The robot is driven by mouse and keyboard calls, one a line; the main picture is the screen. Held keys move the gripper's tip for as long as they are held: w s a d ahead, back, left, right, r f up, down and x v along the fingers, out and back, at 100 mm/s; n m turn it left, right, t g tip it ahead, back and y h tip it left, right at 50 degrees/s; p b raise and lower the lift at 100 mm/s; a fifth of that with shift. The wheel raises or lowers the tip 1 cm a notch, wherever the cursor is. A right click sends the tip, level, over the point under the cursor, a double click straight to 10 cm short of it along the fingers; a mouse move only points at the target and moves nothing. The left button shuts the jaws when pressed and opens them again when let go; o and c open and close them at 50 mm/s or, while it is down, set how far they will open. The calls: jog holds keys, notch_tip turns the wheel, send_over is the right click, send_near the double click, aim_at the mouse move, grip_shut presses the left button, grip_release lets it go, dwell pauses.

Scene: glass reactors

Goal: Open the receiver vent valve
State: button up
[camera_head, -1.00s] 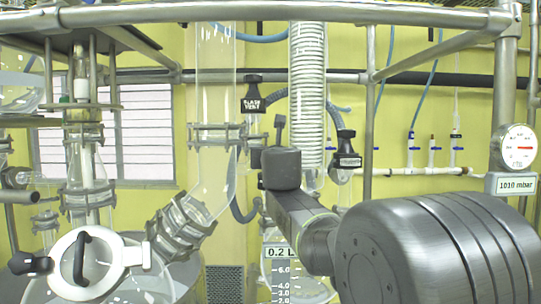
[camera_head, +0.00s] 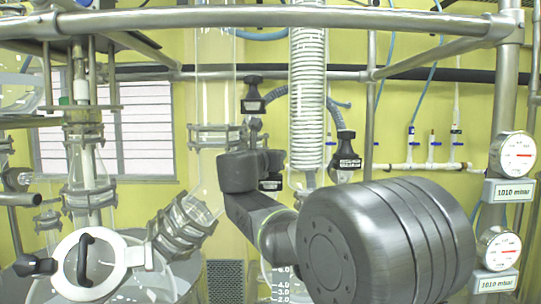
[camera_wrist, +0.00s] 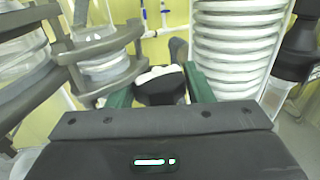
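In the wrist view a black valve handle with a pale top edge (camera_wrist: 160,90) lies between the two dark green fingers of my gripper (camera_wrist: 160,78). The fingers are apart, one on each side of the handle; I cannot tell whether they touch it. In the head view a black tagged valve part (camera_head: 271,184) shows just right of my dark wrist, its label unreadable; it may be the receiver vent valve. My wrist hides the fingers there. The graduated receiver (camera_head: 282,290) stands below, partly behind my arm.
Another black tagged valve (camera_head: 253,98) is above my wrist, and one more (camera_head: 345,155) is to the right. The coiled glass condenser (camera_head: 307,90) and the wide glass tube (camera_head: 214,100) stand close by. A steel rail (camera_head: 300,16) crosses the top.

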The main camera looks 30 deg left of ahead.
jog(key=c, duration=0.4)
jog(key=shift+o, duration=0.2)
jog(key=shift+d+f+n+y+b, duration=0.15)
jog(key=shift+n+y+b, duration=0.45)
jog(key=shift+y, duration=0.3)
jog(key=n+g+y+b, duration=0.1)
jog(key=n+g+y, duration=0.1)
jog(key=y, duration=0.1)
jog(key=shift+w+n+y, duration=0.1)
jog(key=shift+n+y, duration=0.2)
jog(key=shift+y, duration=0.1)
jog(key=shift+n+g+y, duration=2.3)
jog(key=shift+g+y, duration=0.1)
jog(key=shift+y, duration=0.3)
jog(key=o, duration=0.8)
jog(key=shift+c, duration=0.2)
jog(key=shift+b, duration=0.3)
